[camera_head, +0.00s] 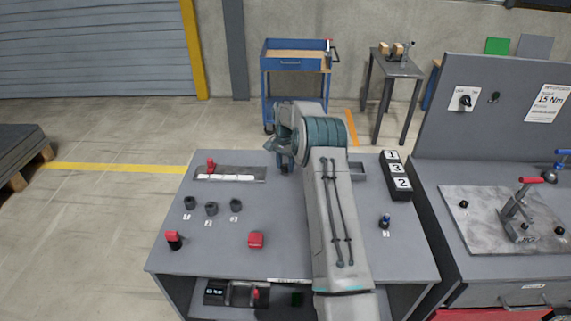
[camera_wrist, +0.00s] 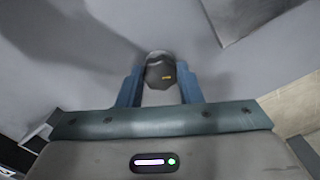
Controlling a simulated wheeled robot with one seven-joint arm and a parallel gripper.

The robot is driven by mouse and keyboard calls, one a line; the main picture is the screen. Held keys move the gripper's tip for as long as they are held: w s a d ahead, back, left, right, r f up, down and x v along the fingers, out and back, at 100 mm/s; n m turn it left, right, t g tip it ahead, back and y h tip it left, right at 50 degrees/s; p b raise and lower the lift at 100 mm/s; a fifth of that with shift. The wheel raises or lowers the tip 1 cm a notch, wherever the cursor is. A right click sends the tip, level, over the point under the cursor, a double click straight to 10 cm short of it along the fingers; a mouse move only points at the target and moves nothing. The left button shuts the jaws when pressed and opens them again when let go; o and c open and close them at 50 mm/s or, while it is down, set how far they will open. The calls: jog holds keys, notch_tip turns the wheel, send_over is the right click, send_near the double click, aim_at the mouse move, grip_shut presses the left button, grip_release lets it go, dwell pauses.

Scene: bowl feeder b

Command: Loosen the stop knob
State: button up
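A dark, rounded knob (camera_wrist: 158,73) with a small orange mark shows between my fingers in the wrist view; I take it to be the stop knob. My gripper (camera_wrist: 160,84) has one blue finger on each side of it, and both fingertips appear to press against its sides. In the head view my gripper (camera_head: 286,165) is low over the back part of the grey bench (camera_head: 285,215), pointing down. There the knob is hidden by my gripper and arm.
Left of my gripper is a strip with a red handle (camera_head: 211,164). Several black cylinders (camera_head: 211,208), a red block (camera_head: 256,240) and a red-topped post (camera_head: 173,239) stand nearer. Right of my arm are a numbered block (camera_head: 396,175) and a blue-topped knob (camera_head: 385,221).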

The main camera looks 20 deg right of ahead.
jog(key=shift+n, duration=0.3)
jog(key=n+b, duration=0.2)
jog(key=n, duration=0.1)
jog(key=shift+f, duration=0.1)
jog(key=n+b, duration=0.1)
jog(key=n, duration=0.4)
jog(key=shift+d+n+b, duration=0.1)
jog(key=shift+n+b, duration=0.25)
jog(key=shift+n, duration=0.05)
jog(key=n, duration=0.4)
jog(key=shift+n, duration=0.3)
jog(key=n, duration=0.4)
jog(key=shift+n, duration=0.3)
jog(key=o, duration=1)
